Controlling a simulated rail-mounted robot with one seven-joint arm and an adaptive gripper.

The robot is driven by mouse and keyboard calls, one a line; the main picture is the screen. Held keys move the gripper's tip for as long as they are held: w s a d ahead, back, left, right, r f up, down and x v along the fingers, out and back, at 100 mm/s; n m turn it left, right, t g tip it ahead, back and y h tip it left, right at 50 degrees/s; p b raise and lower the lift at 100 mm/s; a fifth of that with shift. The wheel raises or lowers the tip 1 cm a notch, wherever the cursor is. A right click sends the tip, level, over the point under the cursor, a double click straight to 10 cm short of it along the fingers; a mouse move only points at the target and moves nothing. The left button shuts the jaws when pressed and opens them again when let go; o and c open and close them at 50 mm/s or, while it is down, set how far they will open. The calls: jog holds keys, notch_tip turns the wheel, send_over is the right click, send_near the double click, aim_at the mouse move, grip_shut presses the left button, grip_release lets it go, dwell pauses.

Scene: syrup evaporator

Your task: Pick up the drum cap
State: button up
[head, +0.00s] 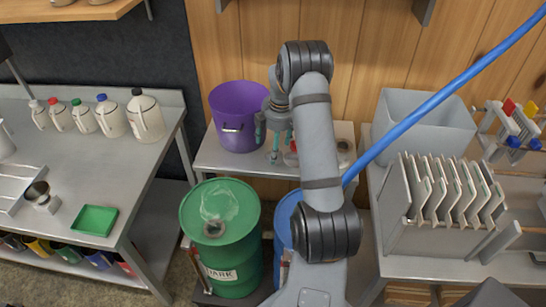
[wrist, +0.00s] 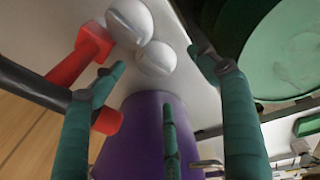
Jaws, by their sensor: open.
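My gripper (head: 279,150) hangs over the small metal bench in the head view, just right of the purple bucket (head: 237,115). In the wrist view its teal fingers (wrist: 160,72) are spread with nothing between them. Beyond the fingertips two white rounded objects (wrist: 156,58) lie on the bench. I cannot tell whether either is the drum cap. The green drum (head: 238,262) stands in front of the bench. A small brownish round fitting (head: 213,228) sits on its lid, and I cannot tell if it is a cap or an opening. The drum top (wrist: 300,50) fills the wrist view's upper right.
A red and black tool (wrist: 92,45) lies beside the white objects. A blue drum (head: 284,222) is partly hidden behind my arm. A blue hose (head: 440,95) crosses the right side. A slotted rack (head: 440,235) stands right; jugs (head: 146,115) stand on the left table.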

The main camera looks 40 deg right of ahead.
jog(key=f, duration=0.3)
jog(key=shift+d+f+p, duration=0.3)
jog(key=shift+d+f, duration=0.1)
jog(key=shift+w+a+f, duration=0.1)
jog(key=shift+w+f, duration=0.05)
jog(key=shift+f, duration=0.25)
jog(key=shift+c, duration=0.2)
jog(key=shift+c, duration=0.6)
jog(key=c, duration=1.1)
